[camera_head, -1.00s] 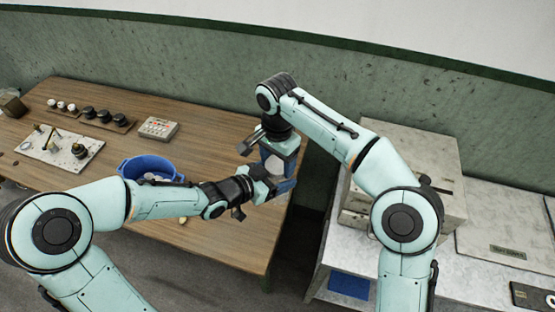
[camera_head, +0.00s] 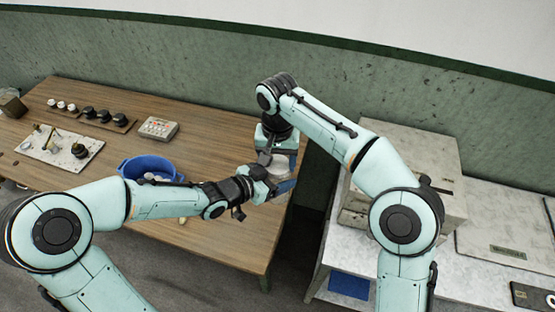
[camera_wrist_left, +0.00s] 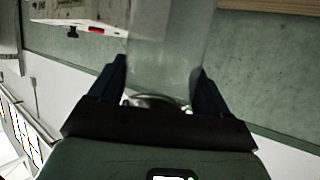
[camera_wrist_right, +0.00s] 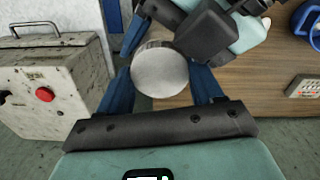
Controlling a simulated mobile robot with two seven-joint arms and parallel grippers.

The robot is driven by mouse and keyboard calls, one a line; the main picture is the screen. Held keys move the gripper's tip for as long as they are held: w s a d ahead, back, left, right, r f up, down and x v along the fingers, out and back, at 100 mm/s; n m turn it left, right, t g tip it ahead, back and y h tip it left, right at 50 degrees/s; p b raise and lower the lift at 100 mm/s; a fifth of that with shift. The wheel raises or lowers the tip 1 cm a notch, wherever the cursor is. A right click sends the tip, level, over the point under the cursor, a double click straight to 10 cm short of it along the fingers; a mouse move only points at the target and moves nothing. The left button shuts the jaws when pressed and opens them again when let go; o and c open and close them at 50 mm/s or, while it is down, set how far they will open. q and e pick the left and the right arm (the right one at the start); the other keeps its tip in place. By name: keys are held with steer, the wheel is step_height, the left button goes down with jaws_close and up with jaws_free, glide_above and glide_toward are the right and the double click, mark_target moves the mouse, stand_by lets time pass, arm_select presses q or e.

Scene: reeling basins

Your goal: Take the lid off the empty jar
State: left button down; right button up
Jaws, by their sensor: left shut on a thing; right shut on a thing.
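The clear jar (camera_wrist_left: 168,45) stands between the blue fingers of my left gripper (camera_wrist_left: 163,85) in the left wrist view, and nothing shows inside it. In the head view the left gripper (camera_head: 272,184) is shut on the jar, just off the table's right end. My right gripper (camera_head: 279,155) comes down over it from above. In the right wrist view the round grey lid (camera_wrist_right: 160,70) lies between the blue fingers of my right gripper, which is shut on it. The lid hides the jar below, so I cannot tell whether the two are apart.
The wooden table (camera_head: 215,145) holds a blue basin (camera_head: 150,168), a small keypad box (camera_head: 158,128), dark and white knobs, and a white board (camera_head: 60,145) with small parts. A grey metal box (camera_head: 415,165) stands on the bench (camera_head: 480,260) at right.

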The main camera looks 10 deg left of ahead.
steer(key=o, duration=1.2)
steer(key=shift+r, duration=0.15)
steer(key=shift+a+r, duration=0.1)
steer(key=shift+r, duration=0.25)
step_height(320, 180, up, 4)
steer(key=shift+f, duration=0.2)
steer(key=shift+c, duration=0.4)
steer(key=shift+r+m, duration=0.65)
steer(key=shift+m, duration=0.55)
steer(key=r+m, duration=0.1)
steer(key=m, duration=0.1)
steer(key=r+m, duration=0.1)
steer(key=m, duration=0.1)
steer(key=shift+m, duration=0.3)
steer(key=shift+f, duration=3.95)
